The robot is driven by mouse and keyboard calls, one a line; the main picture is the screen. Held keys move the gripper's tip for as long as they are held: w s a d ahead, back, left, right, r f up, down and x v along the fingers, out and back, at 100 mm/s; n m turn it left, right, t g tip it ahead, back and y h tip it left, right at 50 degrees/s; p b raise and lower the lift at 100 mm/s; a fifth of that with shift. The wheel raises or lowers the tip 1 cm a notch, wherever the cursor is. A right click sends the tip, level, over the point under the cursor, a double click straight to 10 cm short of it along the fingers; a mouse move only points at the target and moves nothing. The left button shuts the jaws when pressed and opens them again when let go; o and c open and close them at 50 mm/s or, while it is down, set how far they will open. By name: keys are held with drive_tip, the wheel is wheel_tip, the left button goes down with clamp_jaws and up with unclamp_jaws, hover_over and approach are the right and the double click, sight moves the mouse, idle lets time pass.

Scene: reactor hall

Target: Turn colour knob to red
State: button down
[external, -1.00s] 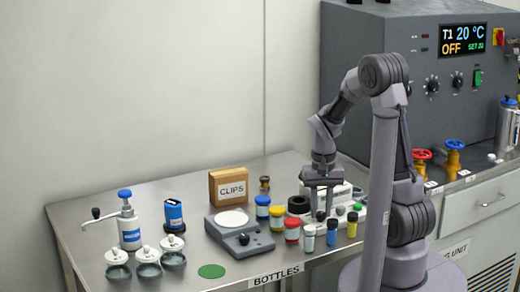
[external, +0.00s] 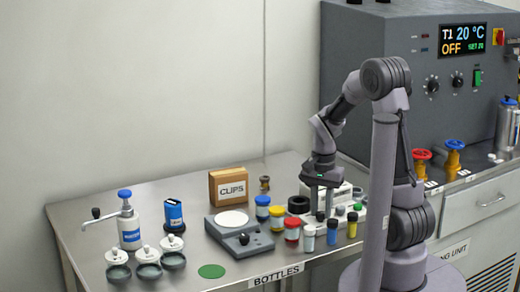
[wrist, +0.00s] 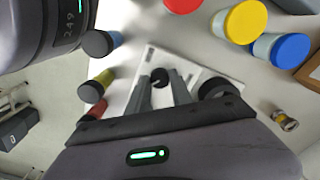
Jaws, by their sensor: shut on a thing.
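The colour knob (wrist: 161,76) is a small dark round knob on a white device in the wrist view. My gripper (wrist: 160,84) points down at it, one finger on each side, shut on the knob. In the external view my gripper (external: 321,208) reaches down to the white device (external: 345,190) near the table's right end. The fingers and the vials in front hide much of the knob there. I cannot read its pointer or colour setting.
Small vials (external: 331,232) stand close in front of the gripper. Red (external: 292,230), yellow (external: 276,218) and blue (external: 262,207) capped jars and a scale (external: 239,234) stand to the left. The front left holds lidded pots.

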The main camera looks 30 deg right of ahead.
sight(321, 213)
idle(0.3)
drive_tip(key=c, duration=1.1)
unclamp_jaws()
drive_tip(key=shift+c, duration=0.2)
drive_tip(key=shift+r, duration=0.1)
wheel_tip(321, 213, up, 17)
drive_tip(key=p, duration=0.7)
drive_tip(key=s+a+n+t+y+b, duration=0.1)
drive_tip(key=s+a+n+t+b, duration=0.1)
drive_tip(key=s, duration=0.5)
drive_tip(key=s+a+r+n+t+y+b, duration=0.1)
drive_tip(key=s+a+n+t, duration=0.2)
drive_tip(key=s, duration=0.4)
drive_tip(key=shift+n+t+b, duration=0.35)
drive_tip(key=shift+n+t, duration=0.05)
drive_tip(key=shift+n, duration=0.4)
